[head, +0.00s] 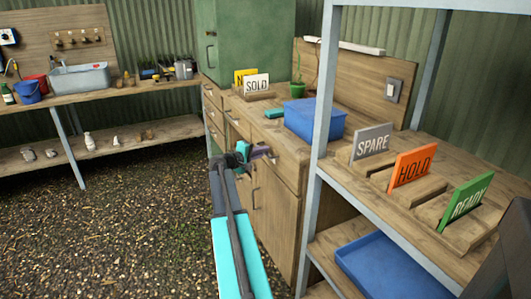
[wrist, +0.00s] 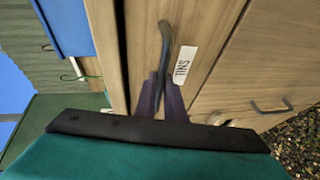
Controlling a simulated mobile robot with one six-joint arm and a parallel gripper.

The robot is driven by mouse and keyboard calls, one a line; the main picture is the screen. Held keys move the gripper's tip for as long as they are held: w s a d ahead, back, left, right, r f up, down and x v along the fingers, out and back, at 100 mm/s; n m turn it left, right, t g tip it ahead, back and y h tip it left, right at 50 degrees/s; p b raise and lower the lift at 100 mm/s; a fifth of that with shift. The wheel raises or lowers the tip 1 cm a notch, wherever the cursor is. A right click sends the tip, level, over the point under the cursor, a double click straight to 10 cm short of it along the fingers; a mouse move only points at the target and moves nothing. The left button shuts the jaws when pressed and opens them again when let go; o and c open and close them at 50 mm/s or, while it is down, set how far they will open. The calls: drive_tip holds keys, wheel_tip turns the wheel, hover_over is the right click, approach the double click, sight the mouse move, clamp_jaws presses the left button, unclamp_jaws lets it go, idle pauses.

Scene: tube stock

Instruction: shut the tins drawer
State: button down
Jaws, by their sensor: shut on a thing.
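The tins drawer (wrist: 205,85) has a plain wooden front with a white TINS label (wrist: 185,61) and a dark bar handle (wrist: 166,45) in the wrist view. My gripper (wrist: 162,92) is shut on this handle, its purple fingers on either side of the bar. In the head view my gripper (head: 262,152) is at the front of the wooden cabinet, below the worktop. My arm and gripper hide part of the front there. I cannot tell how far the drawer stands out.
A blue bin (head: 313,119) and a SOLD sign (head: 257,84) stand on the worktop. A metal-framed shelf (head: 318,150) with SPARE, HOLD and READY signs is close on the right. A cupboard door handle (wrist: 271,107) is near the drawer. Gravel floor (head: 130,230) lies open to the left.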

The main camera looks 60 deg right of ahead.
drive_tip(key=shift+s+d+r, duration=0.1)
drive_tip(key=shift+d+r, duration=0.2)
drive_tip(key=shift+d, duration=0.05)
drive_tip(key=c, duration=2.1)
unclamp_jaws()
drive_tip(key=shift+f, duration=0.1)
drive_tip(key=shift+a, duration=0.5)
drive_tip(key=v, duration=1.3)
